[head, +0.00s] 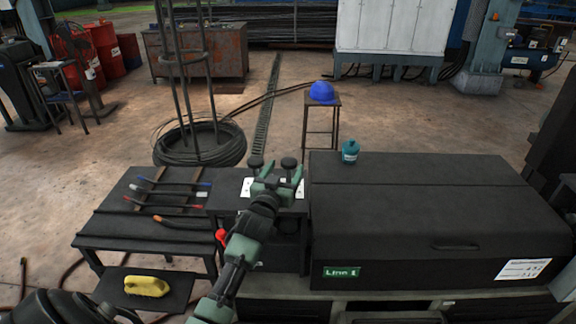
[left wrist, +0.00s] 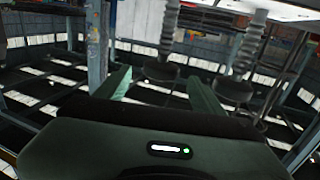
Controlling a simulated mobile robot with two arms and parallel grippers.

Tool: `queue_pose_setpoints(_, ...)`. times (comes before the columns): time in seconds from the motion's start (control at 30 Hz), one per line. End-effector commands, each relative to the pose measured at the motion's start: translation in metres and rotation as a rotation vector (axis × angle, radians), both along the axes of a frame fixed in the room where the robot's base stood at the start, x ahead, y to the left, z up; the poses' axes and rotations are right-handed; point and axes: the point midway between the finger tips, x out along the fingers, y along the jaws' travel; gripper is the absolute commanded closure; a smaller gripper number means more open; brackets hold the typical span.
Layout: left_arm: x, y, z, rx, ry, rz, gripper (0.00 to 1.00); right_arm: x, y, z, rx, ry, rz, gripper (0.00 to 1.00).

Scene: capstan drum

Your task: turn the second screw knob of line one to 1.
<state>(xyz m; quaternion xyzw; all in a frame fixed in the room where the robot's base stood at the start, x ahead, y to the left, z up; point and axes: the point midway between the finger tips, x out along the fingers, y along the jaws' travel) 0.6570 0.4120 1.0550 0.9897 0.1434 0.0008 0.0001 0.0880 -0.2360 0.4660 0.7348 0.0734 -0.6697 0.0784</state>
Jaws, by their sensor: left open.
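Two dark round screw knobs, the left one (head: 255,162) and the right one (head: 289,163), stand side by side above a small dark stand with white plates (head: 247,188), beside the black cabinet with the green "Line 1" label (head: 341,272). My left gripper (head: 276,176) is open at these knobs, its green fingers partly hiding the stand. In the left wrist view, one knob (left wrist: 160,72) on a ribbed stem shows between the finger directions, and the other (left wrist: 236,90) lies just right of the right finger. Contact cannot be told. No knob setting is readable. My right gripper is not seen.
The black cabinet (head: 420,215) fills the right, with a teal canister (head: 350,151) on top. Behind are a wire coil (head: 200,146) and a stool with a blue helmet (head: 322,92).

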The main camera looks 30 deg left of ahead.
Motion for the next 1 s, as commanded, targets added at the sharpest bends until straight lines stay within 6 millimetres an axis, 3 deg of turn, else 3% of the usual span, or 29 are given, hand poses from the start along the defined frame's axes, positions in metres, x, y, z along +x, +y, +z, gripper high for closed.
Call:
queue_pose_setpoints(0.1,-0.017,-0.005,-0.002,0.001,-0.001,0.000,0.32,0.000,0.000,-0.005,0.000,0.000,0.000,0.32)
queue_pose_setpoints(0.3,-0.031,-0.009,0.001,0.002,-0.001,0.001,0.32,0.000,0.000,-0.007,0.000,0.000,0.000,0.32)
queue_pose_setpoints(0.83,-0.032,-0.009,0.001,0.002,-0.002,0.001,0.32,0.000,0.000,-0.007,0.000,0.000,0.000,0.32)
queue_pose_setpoints(0.93,-0.037,-0.014,-0.007,0.001,0.029,-0.005,0.32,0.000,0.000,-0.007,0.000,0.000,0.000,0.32)
queue_pose_setpoints(1.0,-0.048,-0.025,-0.022,-0.003,0.095,-0.016,0.32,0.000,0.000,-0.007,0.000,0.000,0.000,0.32)
